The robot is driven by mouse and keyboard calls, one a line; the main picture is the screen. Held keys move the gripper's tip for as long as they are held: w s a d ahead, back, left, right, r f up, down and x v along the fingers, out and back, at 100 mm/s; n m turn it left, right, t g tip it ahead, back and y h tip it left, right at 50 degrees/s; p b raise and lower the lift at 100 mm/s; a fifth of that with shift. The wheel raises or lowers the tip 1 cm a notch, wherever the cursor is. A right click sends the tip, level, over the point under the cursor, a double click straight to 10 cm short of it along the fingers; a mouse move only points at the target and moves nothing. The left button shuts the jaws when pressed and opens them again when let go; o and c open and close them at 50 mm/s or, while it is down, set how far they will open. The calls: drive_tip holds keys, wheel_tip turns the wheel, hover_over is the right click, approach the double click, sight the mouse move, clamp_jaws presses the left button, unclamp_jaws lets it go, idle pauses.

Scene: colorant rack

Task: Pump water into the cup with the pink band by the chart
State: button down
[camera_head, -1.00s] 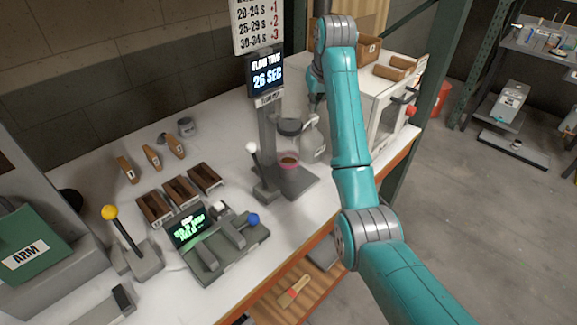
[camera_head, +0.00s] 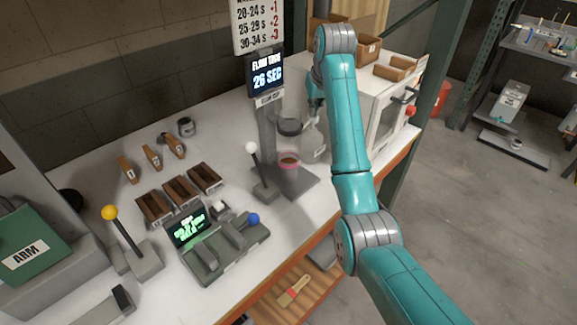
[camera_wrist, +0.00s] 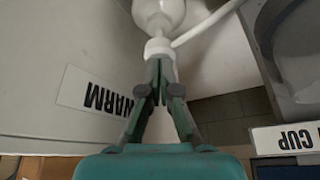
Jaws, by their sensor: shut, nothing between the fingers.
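The cup with the pink band (camera_head: 289,162) stands on the flow stand's base, under a dark ring-shaped holder (camera_head: 289,127). Its contents look brown. A pale pump bottle (camera_head: 314,143) stands just right of it, in front of the white cabinet. The chart (camera_head: 257,25) is above the flow-time display, which reads 26 SEC. My gripper (camera_head: 315,104) is above the bottle and points down. In the wrist view my gripper (camera_wrist: 160,66) is shut and empty, its tips at the white pump head (camera_wrist: 158,46). Contact cannot be told for certain.
The white cabinet (camera_head: 378,98) stands close behind and right of the bottle. A white-knobbed lever (camera_head: 258,172) is left of the cup. Brown trays (camera_head: 180,190), a scale-like device (camera_head: 225,245) and a yellow-knobbed lever (camera_head: 130,240) occupy the left side of the bench.

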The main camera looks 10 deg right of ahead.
drive_tip(key=shift+f, duration=0.8)
drive_tip(key=shift+r, duration=1.55)
drive_tip(key=shift+w, duration=0.1)
